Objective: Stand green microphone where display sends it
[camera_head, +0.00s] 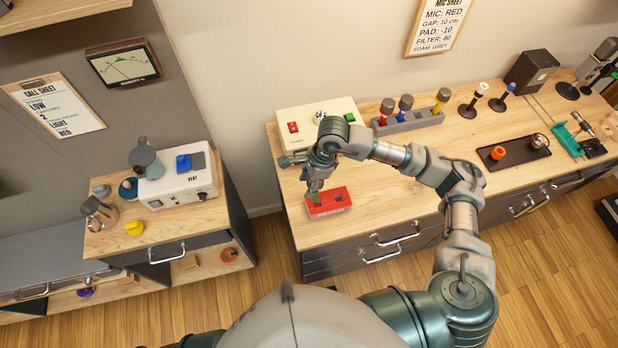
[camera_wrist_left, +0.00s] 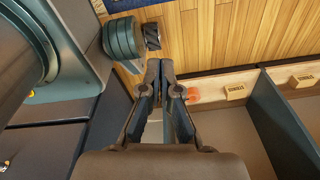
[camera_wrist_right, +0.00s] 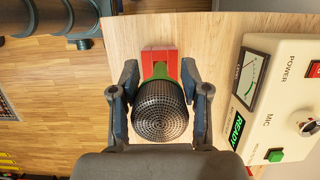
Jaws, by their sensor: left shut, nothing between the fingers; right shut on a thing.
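My right gripper (camera_head: 314,190) points down over a red block (camera_head: 338,203) at the bench's left front. It is shut on the green microphone (camera_wrist_right: 160,108), whose black mesh head faces the right wrist camera and hides most of the green body. The microphone's lower end is at the red block, which also shows in the right wrist view (camera_wrist_right: 160,58); I cannot tell how deep it sits. A cream console (camera_head: 318,118) stands behind; its small display reads READY (camera_wrist_right: 237,130). My left gripper (camera_wrist_left: 166,75) is shut and empty, low by drawers, outside the head view.
A grey rack (camera_head: 408,123) holds red, blue and yellow microphones. Two stands (camera_head: 474,101), a dark tray (camera_head: 513,151) and a green holder (camera_head: 567,143) lie farther right. A side cabinet with a white VENT box (camera_head: 178,187) stands left, across a floor gap.

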